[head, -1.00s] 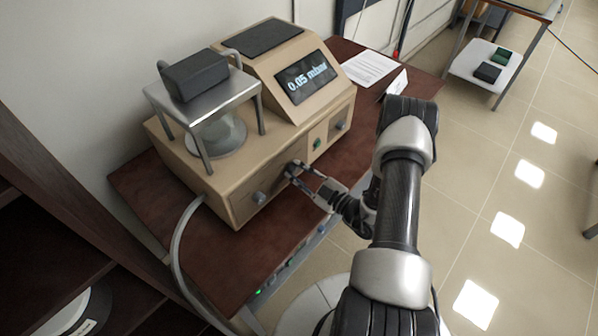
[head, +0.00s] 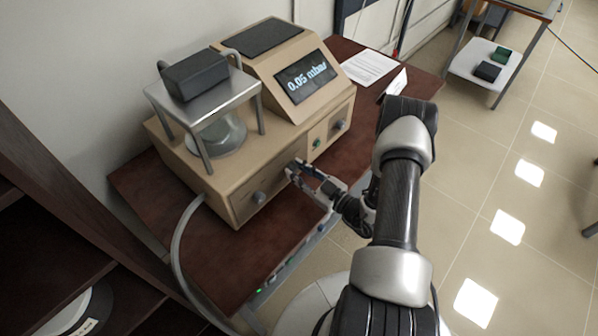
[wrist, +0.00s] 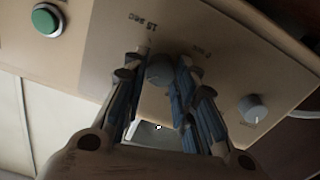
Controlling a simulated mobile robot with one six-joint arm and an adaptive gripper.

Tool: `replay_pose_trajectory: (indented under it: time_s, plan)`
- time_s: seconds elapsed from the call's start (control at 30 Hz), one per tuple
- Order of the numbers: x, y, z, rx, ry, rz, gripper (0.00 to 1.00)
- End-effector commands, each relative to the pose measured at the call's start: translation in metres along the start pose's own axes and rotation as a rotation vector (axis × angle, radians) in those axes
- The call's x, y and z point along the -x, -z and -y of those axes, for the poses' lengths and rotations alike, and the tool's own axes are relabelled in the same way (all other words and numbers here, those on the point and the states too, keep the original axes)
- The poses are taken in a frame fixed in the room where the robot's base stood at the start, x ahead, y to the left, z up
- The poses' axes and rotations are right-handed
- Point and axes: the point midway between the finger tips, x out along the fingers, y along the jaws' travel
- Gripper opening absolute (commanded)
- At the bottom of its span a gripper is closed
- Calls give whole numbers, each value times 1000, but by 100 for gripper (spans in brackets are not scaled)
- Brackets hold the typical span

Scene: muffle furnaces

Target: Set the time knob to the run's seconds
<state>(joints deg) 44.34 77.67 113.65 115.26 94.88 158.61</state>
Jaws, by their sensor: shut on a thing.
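The beige machine (head: 225,196) stands on the brown table, its display (head: 306,77) reading "0.05 mbar". In the wrist view my gripper (wrist: 160,85) is shut on a grey round knob (wrist: 160,70) on the front panel (wrist: 112,40), one finger on each side. The label "15 sec" (wrist: 147,19) is printed upside down in this view beside that knob. In the head view my gripper (head: 293,170) reaches the panel's middle and hides the held knob. The knob's pointer mark cannot be made out.
A second grey knob (wrist: 253,108) is on the same panel; it also shows in the head view (head: 259,197). A green button (wrist: 47,19) lies on the other side. A metal stand (head: 234,88) carries a dark block. A hose (head: 180,240) hangs at the left.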

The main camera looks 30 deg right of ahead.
Motion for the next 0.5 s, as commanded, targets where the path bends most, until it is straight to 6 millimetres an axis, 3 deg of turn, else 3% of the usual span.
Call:
replay_pose_trajectory:
  time_s: [0.17, 0.2, 0.5]
  plan:
    - [0, 0, 0, 1, 0, 0, 2]
    - [0, 0, 0, 1, 0, 0, 28]
    - [0, 0, 0, 2, 0, 0, 46]
